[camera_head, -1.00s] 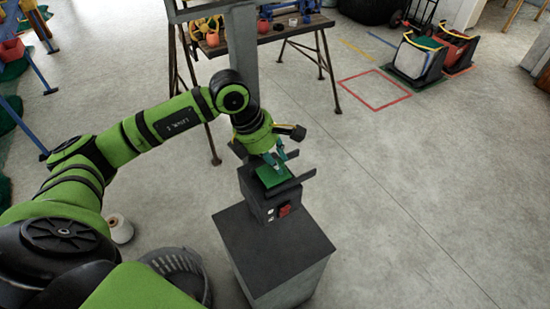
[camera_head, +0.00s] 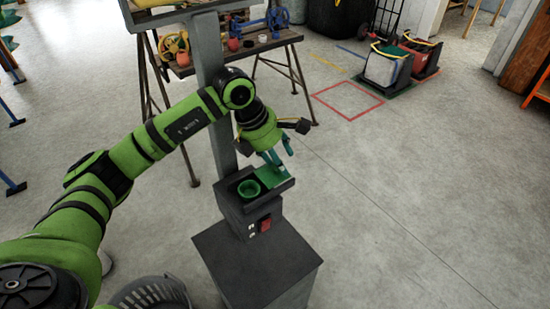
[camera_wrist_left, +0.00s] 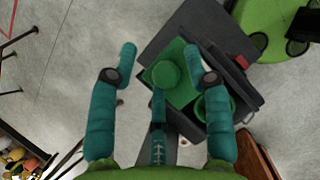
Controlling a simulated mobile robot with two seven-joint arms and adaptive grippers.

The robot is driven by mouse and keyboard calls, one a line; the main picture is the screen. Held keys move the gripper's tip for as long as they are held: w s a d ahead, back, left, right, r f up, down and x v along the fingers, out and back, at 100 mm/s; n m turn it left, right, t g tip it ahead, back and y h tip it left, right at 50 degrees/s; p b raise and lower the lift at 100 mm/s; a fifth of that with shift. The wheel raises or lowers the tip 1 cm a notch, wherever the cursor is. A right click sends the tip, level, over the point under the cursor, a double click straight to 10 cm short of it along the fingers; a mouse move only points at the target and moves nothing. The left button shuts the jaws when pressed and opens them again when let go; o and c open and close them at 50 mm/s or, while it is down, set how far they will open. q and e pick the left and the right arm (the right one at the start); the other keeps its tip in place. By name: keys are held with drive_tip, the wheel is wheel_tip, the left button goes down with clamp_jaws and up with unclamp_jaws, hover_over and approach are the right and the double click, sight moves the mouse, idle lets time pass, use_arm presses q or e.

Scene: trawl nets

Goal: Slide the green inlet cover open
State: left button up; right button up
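The green inlet cover (camera_head: 275,178) is a flat plate lying off to the right on the dark machine top (camera_head: 233,208). A round green inlet (camera_head: 249,188) shows uncovered beside it, to its left. In the left wrist view the cover (camera_wrist_left: 184,97) carries a round knob (camera_wrist_left: 165,73), and the inlet's ring (camera_wrist_left: 213,106) is at its lower right. My left gripper (camera_head: 277,160) is over the cover, its teal fingers spread around the knob in the wrist view (camera_wrist_left: 160,70). I cannot tell whether a finger touches it. My right gripper is not in view.
The machine stands on a dark-topped pedestal (camera_head: 258,262) by a grey post (camera_head: 214,100). A workbench (camera_head: 240,50) with reels and pots is behind. A red floor square (camera_head: 347,100) and crates (camera_head: 388,66) are at the back right. The floor at right is clear.

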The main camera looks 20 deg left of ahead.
sight(259, 174)
use_arm(q)
drive_tip(key=shift+s+a+r, duration=0.1)
drive_tip(key=shift+a+r, duration=0.05)
drive_tip(key=shift+a, duration=0.05)
drive_tip(key=v, duration=1.1)
drive_tip(key=shift+r, duration=0.3)
